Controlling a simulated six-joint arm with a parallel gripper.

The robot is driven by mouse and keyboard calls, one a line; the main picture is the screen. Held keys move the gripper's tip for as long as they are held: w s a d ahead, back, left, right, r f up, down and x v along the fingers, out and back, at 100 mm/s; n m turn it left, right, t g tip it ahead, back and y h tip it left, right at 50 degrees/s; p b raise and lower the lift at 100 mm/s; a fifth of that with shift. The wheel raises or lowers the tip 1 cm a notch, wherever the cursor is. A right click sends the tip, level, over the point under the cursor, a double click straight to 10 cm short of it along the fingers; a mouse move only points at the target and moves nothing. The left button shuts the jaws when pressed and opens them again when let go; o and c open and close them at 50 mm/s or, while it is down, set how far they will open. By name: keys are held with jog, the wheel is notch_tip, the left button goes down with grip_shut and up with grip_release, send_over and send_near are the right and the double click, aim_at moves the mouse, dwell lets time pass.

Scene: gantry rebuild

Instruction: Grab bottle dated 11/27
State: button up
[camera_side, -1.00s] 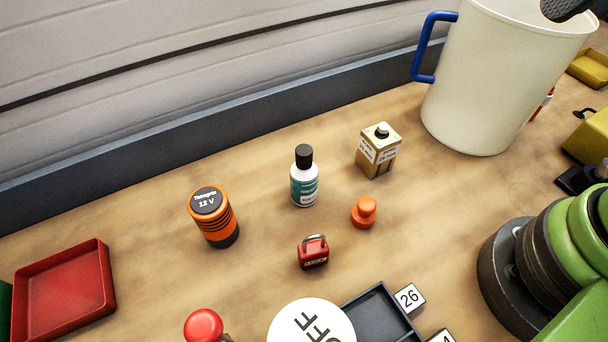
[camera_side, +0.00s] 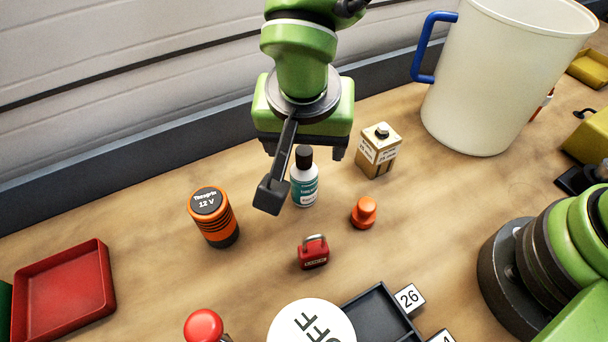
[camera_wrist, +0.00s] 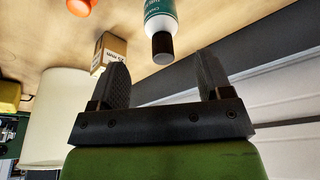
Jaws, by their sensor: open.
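A small white bottle (camera_side: 304,180) with a teal label and black cap stands upright on the wooden bench in the side view. The print on its label is too small to read, so I cannot tell a date. In the wrist view the bottle (camera_wrist: 160,22) shows beyond and between the two open fingers of my gripper (camera_wrist: 165,78), apart from both.
A tan box-shaped can (camera_side: 378,152) stands right of the bottle. A large cream jug (camera_side: 490,80) stands at the back right.

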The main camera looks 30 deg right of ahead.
aim_at(304, 162)
jog(key=x, duration=0.6)
jog(key=shift+w+a+f, duration=0.1)
jog(key=shift+w+f, duration=0.05)
jog(key=shift+f, duration=0.05)
jog(key=c, duration=1)
jog(key=shift+r, duration=0.1)
